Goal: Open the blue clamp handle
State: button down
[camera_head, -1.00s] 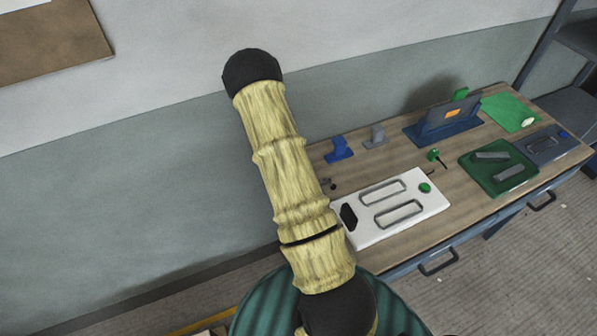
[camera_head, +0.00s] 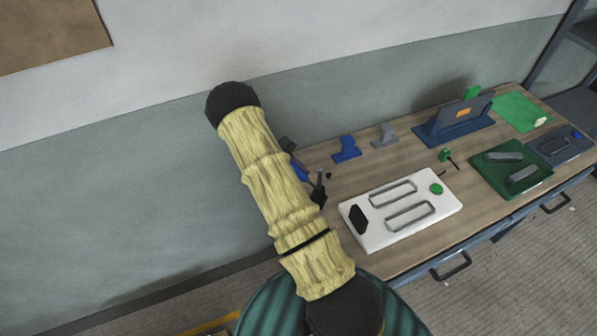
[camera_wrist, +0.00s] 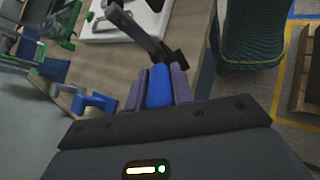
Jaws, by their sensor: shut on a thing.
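The blue clamp handle (camera_wrist: 159,88) is between the two fingers of my gripper (camera_wrist: 158,74) in the wrist view. The fingers are shut on it from both sides. The clamp's dark metal arm (camera_wrist: 138,28) reaches from beyond the handle up and left. In the head view the dark clamp parts (camera_head: 319,190) and a bit of blue (camera_head: 300,172) show just right of my arm. My arm hides most of the clamp and gripper there.
A white mould plate (camera_head: 380,230) lies on the wooden bench (camera_head: 420,180). A blue bracket (camera_head: 346,149) and a grey bracket (camera_head: 384,135) stand behind it. A dark blue stand (camera_head: 455,125) and a green tray (camera_head: 508,185) are farther right. The wall is behind.

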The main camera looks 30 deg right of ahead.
jog(key=c, duration=1.2)
grip_release()
jog(key=shift+w+f, duration=0.1)
notch_tip(320, 180, up, 10)
jog(key=b, duration=0.3)
jog(key=shift+w+a, duration=0.1)
